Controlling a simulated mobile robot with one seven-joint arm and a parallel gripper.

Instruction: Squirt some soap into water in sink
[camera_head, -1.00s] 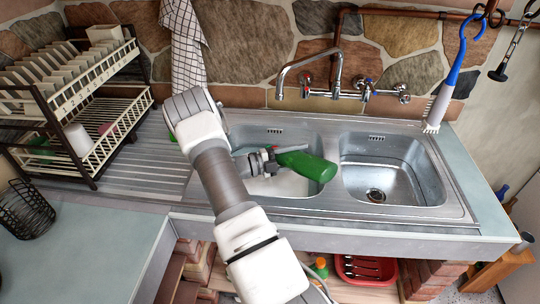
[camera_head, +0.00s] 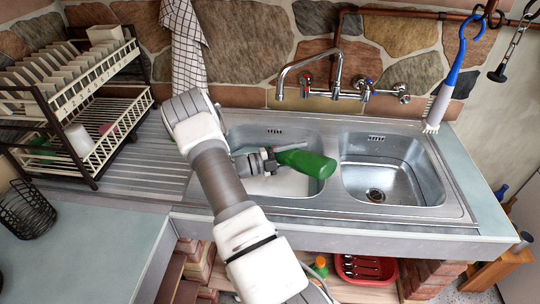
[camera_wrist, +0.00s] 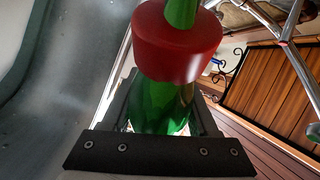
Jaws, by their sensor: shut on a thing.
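My gripper (camera_head: 270,160) is shut on a green soap bottle (camera_head: 308,163). It holds the bottle tilted on its side above the left basin (camera_head: 240,134) of the metal sink. The broad end of the bottle points right, toward the divider between the basins. In the wrist view the green bottle (camera_wrist: 160,108) sits between the gripper's fingers, with a red collar (camera_wrist: 178,45) and a narrow green nozzle. The pale water (camera_head: 285,184) in the left basin is partly hidden by my arm and the bottle. I cannot see any soap coming out.
The tap spout (camera_head: 310,64) arches over the sink behind the bottle. The right basin (camera_head: 395,175) is empty. A dish rack (camera_head: 85,85) stands at the left, and a blue-handled brush (camera_head: 455,75) is at the right. A checked towel (camera_head: 187,55) hangs behind my arm.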

